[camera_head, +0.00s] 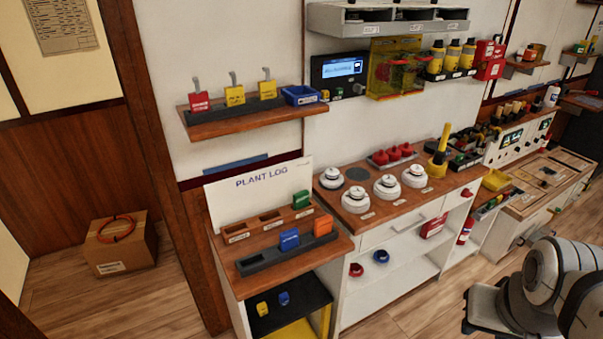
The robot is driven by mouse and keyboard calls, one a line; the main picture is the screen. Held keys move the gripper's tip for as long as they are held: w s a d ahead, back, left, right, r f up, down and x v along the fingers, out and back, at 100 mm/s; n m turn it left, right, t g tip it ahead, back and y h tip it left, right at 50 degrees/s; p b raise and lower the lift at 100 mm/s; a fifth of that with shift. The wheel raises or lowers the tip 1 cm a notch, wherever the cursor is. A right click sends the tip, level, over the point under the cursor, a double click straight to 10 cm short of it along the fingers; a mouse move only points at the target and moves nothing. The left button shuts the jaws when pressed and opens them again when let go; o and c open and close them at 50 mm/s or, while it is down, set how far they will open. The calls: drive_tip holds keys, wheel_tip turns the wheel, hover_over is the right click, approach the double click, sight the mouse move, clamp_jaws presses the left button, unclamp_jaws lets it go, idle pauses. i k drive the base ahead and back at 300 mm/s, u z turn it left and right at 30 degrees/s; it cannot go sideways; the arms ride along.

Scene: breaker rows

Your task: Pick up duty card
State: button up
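No card has a label I can read as duty. A blue card (289,239) and an orange card (323,226) stand in a dark rack (262,262) on the wooden top of the plant log desk. A green card (301,199) stands behind them in the right end of a wooden slotted holder (236,238), whose other slots look empty. Small yellow (262,309) and blue (284,298) pieces sit on the dark shelf below. Parts of my arm show at the lower right, far from the cards; its gripper cannot be made out.
A wall shelf (215,130) above holds red and yellow hooked tags and a blue bin (301,95). Right of the desk, a white cabinet (390,240) carries round white devices. A cardboard box (121,243) stands at left. Wooden floor (400,318) is clear in front.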

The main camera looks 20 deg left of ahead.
sight(300, 200)
drive_tip(key=u, duration=0.7)
drive_tip(key=i, duration=1.35)
drive_tip(key=u, duration=0.6)
